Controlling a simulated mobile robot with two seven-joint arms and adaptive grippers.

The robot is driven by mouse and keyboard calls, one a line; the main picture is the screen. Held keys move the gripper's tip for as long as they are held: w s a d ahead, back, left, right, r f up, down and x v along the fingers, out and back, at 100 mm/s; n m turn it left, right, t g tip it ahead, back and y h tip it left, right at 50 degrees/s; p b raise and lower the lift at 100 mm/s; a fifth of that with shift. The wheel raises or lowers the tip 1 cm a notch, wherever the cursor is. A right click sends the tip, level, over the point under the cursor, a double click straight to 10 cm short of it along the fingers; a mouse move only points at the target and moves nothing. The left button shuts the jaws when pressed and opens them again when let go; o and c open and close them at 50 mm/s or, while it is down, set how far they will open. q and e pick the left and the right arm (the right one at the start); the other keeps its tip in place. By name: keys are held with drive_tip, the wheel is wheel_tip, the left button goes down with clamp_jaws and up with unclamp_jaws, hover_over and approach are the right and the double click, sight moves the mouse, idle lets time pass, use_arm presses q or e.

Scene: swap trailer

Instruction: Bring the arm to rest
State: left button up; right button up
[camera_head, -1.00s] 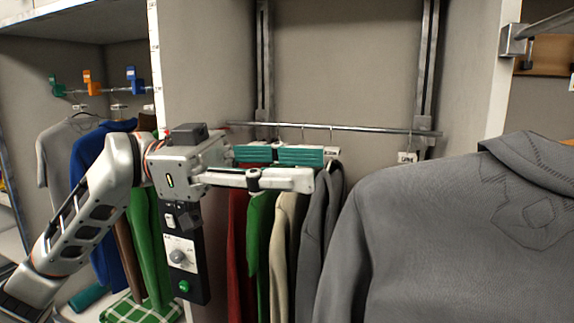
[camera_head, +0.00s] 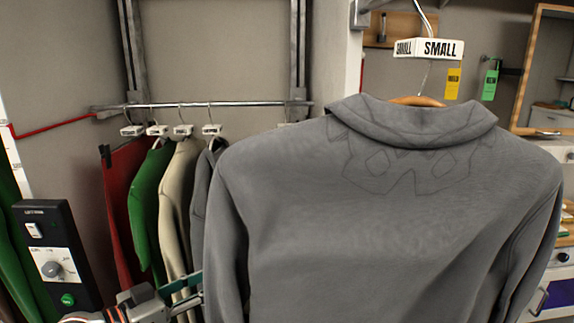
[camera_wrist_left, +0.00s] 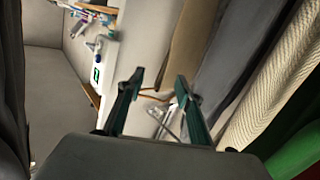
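My left gripper (camera_head: 186,292) is low in the head view, under the hanging clothes, its green fingers partly cut off by the large grey garment. In the left wrist view the two green fingers (camera_wrist_left: 158,92) stand apart with nothing gripped between them. My right gripper is not in view.
A metal rail (camera_head: 230,104) holds red (camera_head: 122,195), green (camera_head: 148,200), cream (camera_head: 178,200) and grey clothes behind my left gripper. A black control box (camera_head: 56,258) stands at left. Yellow (camera_head: 453,84) and green (camera_head: 490,80) tags hang at right.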

use_arm(q)
drive_tip(key=s+a+f+n+y, duration=0.1)
drive_tip(key=s+f+n+y, duration=0.3)
drive_tip(key=f, duration=0.7)
drive_tip(key=s+a+f+m+y, duration=0.15)
drive_tip(key=s+f, duration=0.35)
drive_tip(key=f, duration=0.6)
drive_tip(key=s+f+g+y, duration=0.1)
drive_tip(key=s+f+y, duration=0.2)
drive_tip(key=s+f, duration=0.9)
drive_tip(key=s, duration=0.3)
drive_tip(key=shift+g, duration=0.3)
drive_tip(key=shift+a, duration=0.1)
drive_tip(key=shift+c, duration=1.2)
